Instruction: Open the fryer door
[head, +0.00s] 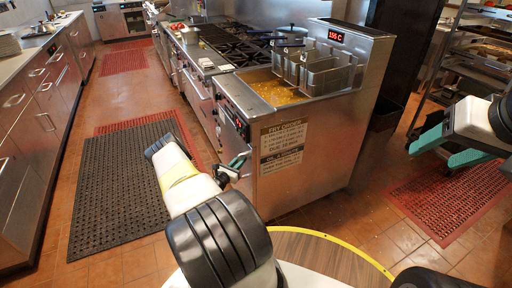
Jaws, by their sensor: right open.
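The fryer (330,150) is a steel cabinet in the middle right of the head view, with oil and wire baskets on top and a red 155 C display. Its front faces left and shows only at a steep angle. The door is largely hidden by my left arm, so I cannot tell whether it is shut or ajar. My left gripper (236,167) is close to the fryer's front edge; contact cannot be made out. Its fingers are small and partly hidden. My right gripper (448,149) is open and empty, right of the fryer and apart from it.
A stove (235,47) adjoins the fryer at the back. A black mat (118,190) lies on the aisle floor, with steel drawers (42,100) along the left. A wire rack (462,55) stands at the right, and a red mat (450,200) lies below my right gripper.

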